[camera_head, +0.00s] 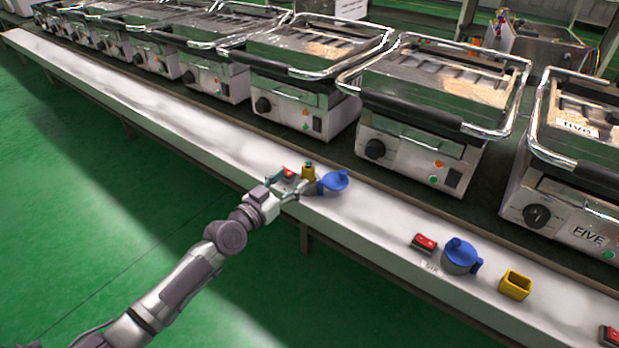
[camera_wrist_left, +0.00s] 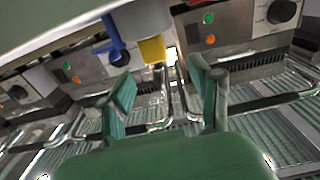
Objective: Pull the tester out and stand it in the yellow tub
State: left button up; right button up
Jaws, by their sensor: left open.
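My left gripper (camera_head: 284,188) is over the white bench strip, with its jaws open beside a small cluster of objects. The cluster has a small red-topped switch (camera_head: 289,171), a small yellow piece with a dark green top (camera_head: 308,171) and a blue-topped grey piece (camera_head: 336,181). In the left wrist view my open green fingers (camera_wrist_left: 167,92) have a yellow block (camera_wrist_left: 152,49), a grey cylinder and a blue part (camera_wrist_left: 115,42) beyond them. Nothing is clearly gripped. An open yellow tub (camera_head: 515,285) stands farther right. I cannot tell which piece is the tester. My right gripper is not in view.
A red switch (camera_head: 424,243) and a grey cup with a blue top (camera_head: 460,256) stand left of the right-hand yellow tub. Large contact grills (camera_head: 420,125) line the back of the bench. The bench strip (camera_head: 385,225) between the two clusters is clear.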

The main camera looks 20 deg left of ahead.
aim_at(305, 170)
pick_arm(q)
jog(key=shift+d+b+x, duration=0.1)
jog(key=shift+b+x, duration=0.1)
jog(key=shift+x, duration=1.55)
jog(key=shift+d+b+x, duration=0.15)
jog(key=shift+b+x, duration=0.05)
jog(key=shift+x, duration=1.55)
jog(key=shift+s, duration=0.1)
grip_shut()
